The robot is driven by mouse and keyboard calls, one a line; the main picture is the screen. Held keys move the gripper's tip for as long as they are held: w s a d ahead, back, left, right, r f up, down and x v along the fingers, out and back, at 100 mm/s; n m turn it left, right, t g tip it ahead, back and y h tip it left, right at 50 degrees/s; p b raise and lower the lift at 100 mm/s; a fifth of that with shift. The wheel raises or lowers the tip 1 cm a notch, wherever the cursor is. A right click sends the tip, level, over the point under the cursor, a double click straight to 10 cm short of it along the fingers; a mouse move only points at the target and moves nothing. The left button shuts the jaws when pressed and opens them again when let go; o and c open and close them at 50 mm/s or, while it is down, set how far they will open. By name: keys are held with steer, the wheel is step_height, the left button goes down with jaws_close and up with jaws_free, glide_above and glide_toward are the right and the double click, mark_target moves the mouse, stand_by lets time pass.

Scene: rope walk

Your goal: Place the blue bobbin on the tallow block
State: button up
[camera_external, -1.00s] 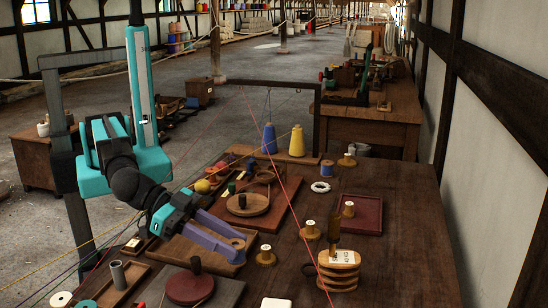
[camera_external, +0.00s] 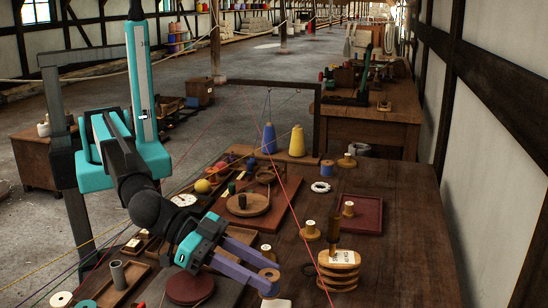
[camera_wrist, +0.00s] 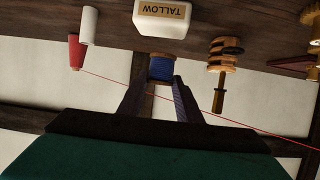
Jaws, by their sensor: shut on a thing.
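My gripper (camera_external: 266,284) is shut on the blue bobbin, with a finger on each side of it. The bobbin shows in the wrist view (camera_wrist: 161,70) as a blue winding between wooden ends. In the external view only its wooden end (camera_external: 269,273) shows clearly; the fingers hide much of the rest. The white tallow block (camera_wrist: 162,19), labelled TALLOW, appears just beyond the bobbin in the wrist view. In the external view a white part of it (camera_external: 276,303) shows at the bottom edge, close below the fingertips. I cannot tell the exact height gap between them.
A wooden stack with an upright handle (camera_external: 338,268) stands to the right of my gripper. A dark red disc (camera_external: 190,288) lies to its left. A red spool (camera_wrist: 76,52) and a white spool (camera_wrist: 89,26) show in the wrist view. A thin red line crosses the workspace.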

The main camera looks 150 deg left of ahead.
steer(key=shift+w+a, duration=0.15)
steer(key=shift+w, duration=0.65)
steer(key=shift+f, duration=0.1)
steer(key=shift+f+p, duration=0.55)
steer(key=shift+f, duration=1.15)
steer(key=shift+f, duration=0.15)
steer(key=o, duration=1)
steer(key=shift+r, duration=0.2)
